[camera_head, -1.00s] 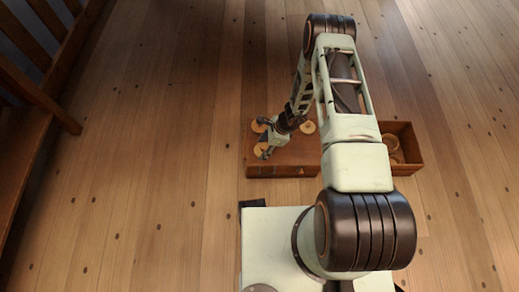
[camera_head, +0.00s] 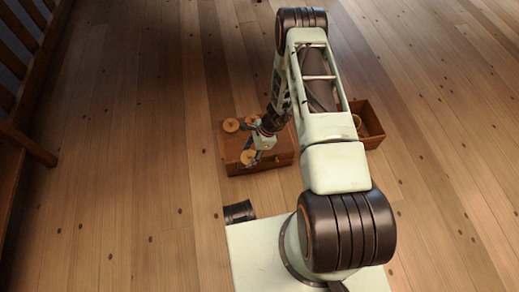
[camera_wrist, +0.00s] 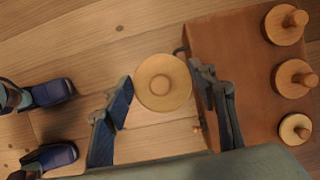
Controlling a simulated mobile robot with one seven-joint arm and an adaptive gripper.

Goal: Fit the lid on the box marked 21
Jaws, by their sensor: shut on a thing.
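My gripper (camera_wrist: 162,80) is shut on a round pale wooden piece (camera_wrist: 163,88) with a raised round centre, one finger on each side of it. In the wrist view this piece lies beside the edge of a reddish-brown wooden block or box (camera_wrist: 225,60), with floorboards behind it. In the head view my gripper (camera_head: 254,152) is over the front left of that brown box (camera_head: 275,162). I cannot read a number 21 on anything, and I cannot tell if the held piece is the lid.
Several pale round pieces stand on the brown box, including one with a knob (camera_wrist: 284,25) and another (camera_head: 231,125). An open wooden crate (camera_head: 373,141) stands to the right, partly hidden by my arm. A wooden railing (camera_head: 30,143) is at the left. Floor between is clear.

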